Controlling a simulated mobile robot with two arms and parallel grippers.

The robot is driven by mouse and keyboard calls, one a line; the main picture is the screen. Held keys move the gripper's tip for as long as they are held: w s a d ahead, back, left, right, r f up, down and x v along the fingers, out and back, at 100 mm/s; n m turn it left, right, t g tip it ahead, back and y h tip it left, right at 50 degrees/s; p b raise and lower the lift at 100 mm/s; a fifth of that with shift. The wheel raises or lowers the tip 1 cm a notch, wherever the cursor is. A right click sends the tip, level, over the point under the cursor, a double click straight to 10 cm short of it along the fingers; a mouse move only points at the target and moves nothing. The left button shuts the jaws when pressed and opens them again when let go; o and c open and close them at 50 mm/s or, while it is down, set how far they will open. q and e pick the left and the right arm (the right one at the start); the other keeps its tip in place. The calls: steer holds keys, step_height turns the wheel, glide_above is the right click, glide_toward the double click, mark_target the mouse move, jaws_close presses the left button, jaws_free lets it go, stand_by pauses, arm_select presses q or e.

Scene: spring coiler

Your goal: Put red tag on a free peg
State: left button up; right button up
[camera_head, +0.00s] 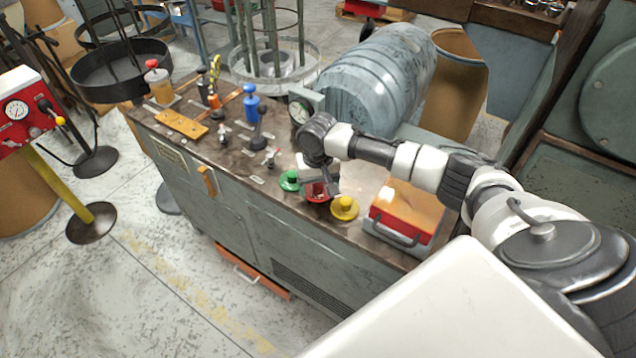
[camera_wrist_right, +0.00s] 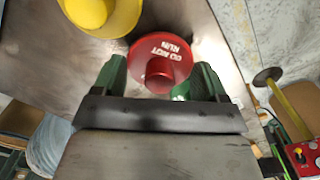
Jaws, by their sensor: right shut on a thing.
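The red tag (camera_head: 317,193) is a round disc with a knob, between a green tag (camera_head: 289,181) and a yellow tag (camera_head: 344,208) along the bench's front edge. In the right wrist view the red tag (camera_wrist_right: 166,50) shows white "DO NOT RUN" lettering. My right gripper (camera_wrist_right: 160,80) is shut on its knob, with one green finger at each side. In the head view the gripper (camera_head: 318,183) points down at the tag and hides part of it. Whether the tag touches the bench is unclear. My left gripper is out of view. I cannot clearly make out pegs.
The bench top (camera_head: 215,155) holds small fittings, a blue-topped tool (camera_head: 250,103) and an orange plate (camera_head: 181,124) on the left. A red toolbox (camera_head: 404,216) stands right of the yellow tag. A large grey cylinder (camera_head: 375,80) and gauge (camera_head: 301,109) are behind.

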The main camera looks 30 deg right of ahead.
steer(key=shift+f, duration=0.55)
stand_by(0.9)
steer(key=o, duration=0.9)
steer(key=shift+o, duration=0.2)
steer(key=shift+r, duration=0.1)
step_height(320, 180, up, 10)
steer(key=shift+f, duration=0.2)
steer(key=shift+r, duration=0.6)
step_height(320, 180, up, 13)
steer(key=p, duration=1.8)
steer(key=shift+f, duration=0.15)
